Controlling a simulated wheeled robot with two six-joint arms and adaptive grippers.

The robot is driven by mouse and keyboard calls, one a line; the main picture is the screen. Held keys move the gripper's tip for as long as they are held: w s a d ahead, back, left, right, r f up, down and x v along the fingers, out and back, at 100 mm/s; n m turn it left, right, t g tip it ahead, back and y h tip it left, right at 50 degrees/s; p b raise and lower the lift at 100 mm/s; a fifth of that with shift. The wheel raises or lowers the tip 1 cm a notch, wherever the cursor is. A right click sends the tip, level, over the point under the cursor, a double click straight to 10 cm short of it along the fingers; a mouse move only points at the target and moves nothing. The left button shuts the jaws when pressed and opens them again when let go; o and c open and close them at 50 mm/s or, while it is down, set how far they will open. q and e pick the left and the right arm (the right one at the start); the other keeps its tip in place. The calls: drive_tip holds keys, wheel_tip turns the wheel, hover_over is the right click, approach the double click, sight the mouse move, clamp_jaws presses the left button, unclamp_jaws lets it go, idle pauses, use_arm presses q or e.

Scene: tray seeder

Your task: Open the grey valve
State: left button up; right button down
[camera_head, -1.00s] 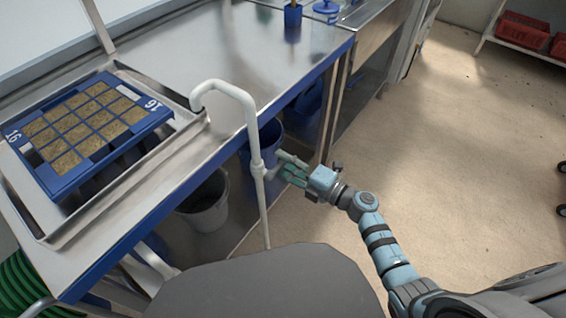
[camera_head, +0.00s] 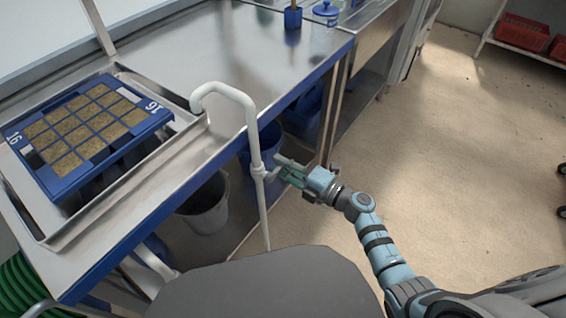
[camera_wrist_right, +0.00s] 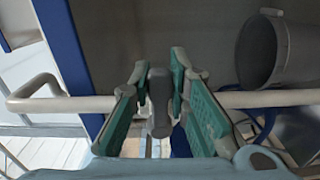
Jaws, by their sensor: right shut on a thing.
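The grey valve handle (camera_wrist_right: 158,103) stands between the two green fingers of my right gripper (camera_wrist_right: 163,88) in the right wrist view. The fingers are closed on it from both sides. The valve sits on a thin white pipe (camera_head: 251,125) that rises in front of the bench and bends over its edge. In the head view my right gripper (camera_head: 283,168) is at the valve joint, just right of the pipe, and its fingers mostly hide the handle. My left gripper is not in view.
A metal bench (camera_head: 225,60) with a blue edge holds a blue seed tray (camera_head: 62,186) at left. A grey bucket (camera_head: 207,207) stands beneath it; it also shows in the wrist view (camera_wrist_right: 262,50). Open floor (camera_head: 450,150) lies to the right.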

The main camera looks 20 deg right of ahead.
sight(262, 185)
drive_tip(key=shift+f+m+p, duration=0.4)
drive_tip(key=shift+m, duration=0.5)
drive_tip(key=m, duration=0.1)
drive_tip(key=f+m+p, duration=0.1)
drive_tip(key=shift+s+a+m, duration=0.15)
drive_tip(key=shift+m, duration=0.15)
drive_tip(key=shift+s+a+f+m+p, duration=0.55)
drive_tip(key=shift+a+m, duration=0.1)
drive_tip(key=shift+m, duration=1.55)
drive_tip(key=shift+s+a+f+m+p, duration=0.5)
drive_tip(key=shift+a+f+m+p, duration=0.1)
drive_tip(key=shift+m, duration=1.6)
drive_tip(key=shift+s+a+f+m+p, duration=0.55)
drive_tip(key=shift+a+m, duration=0.1)
drive_tip(key=shift+m, duration=1.55)
drive_tip(key=c, duration=1.5)
unclamp_jaws()
